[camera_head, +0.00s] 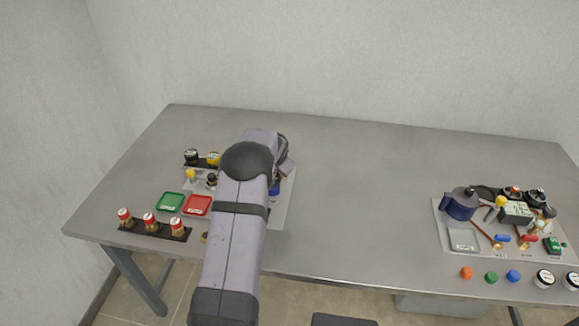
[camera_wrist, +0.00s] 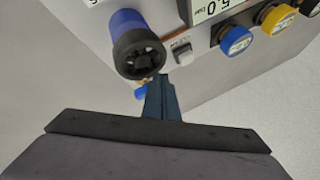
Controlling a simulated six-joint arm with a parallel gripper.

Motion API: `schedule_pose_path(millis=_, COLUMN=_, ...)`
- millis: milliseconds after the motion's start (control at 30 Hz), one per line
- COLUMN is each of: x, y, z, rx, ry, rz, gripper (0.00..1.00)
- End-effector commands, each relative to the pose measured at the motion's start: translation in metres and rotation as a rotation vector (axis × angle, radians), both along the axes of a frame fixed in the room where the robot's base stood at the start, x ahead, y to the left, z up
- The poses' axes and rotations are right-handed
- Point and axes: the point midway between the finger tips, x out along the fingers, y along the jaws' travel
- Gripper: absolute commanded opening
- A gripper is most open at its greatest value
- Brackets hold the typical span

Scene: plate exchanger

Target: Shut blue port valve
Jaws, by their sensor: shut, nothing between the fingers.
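My gripper (camera_wrist: 158,88) is shut with nothing visible between its fingers, in the middle of the wrist view. A small blue part (camera_wrist: 141,93), possibly the blue port valve's handle, shows just left of the fingertips and is partly hidden by them. I cannot tell whether they touch. Above it is a blue cylinder with a black ribbed end (camera_wrist: 138,52). In the head view my arm hides the gripper and most of the left board. A blue part (camera_head: 275,189) shows at the arm's right edge. A blue handle (camera_head: 503,238) lies on the right board.
A panel with a display (camera_wrist: 215,8), a blue knob (camera_wrist: 235,40) and a yellow knob (camera_wrist: 277,19) is close by. The left board has a green tray (camera_head: 170,202) and a red tray (camera_head: 197,205). The table's middle (camera_head: 360,200) is clear.

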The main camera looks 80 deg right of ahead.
Motion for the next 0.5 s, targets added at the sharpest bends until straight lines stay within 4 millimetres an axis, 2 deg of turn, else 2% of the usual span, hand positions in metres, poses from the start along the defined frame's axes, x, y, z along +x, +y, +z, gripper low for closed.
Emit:
schedule_pose_path(millis=167, x=-0.002, y=0.002, z=0.007, rx=-0.006, ry=0.001, rz=-0.002, gripper=0.00)
schedule_pose_path(millis=500, x=-0.006, y=0.023, z=0.033, rx=-0.005, ry=0.001, rz=0.000, gripper=0.00)
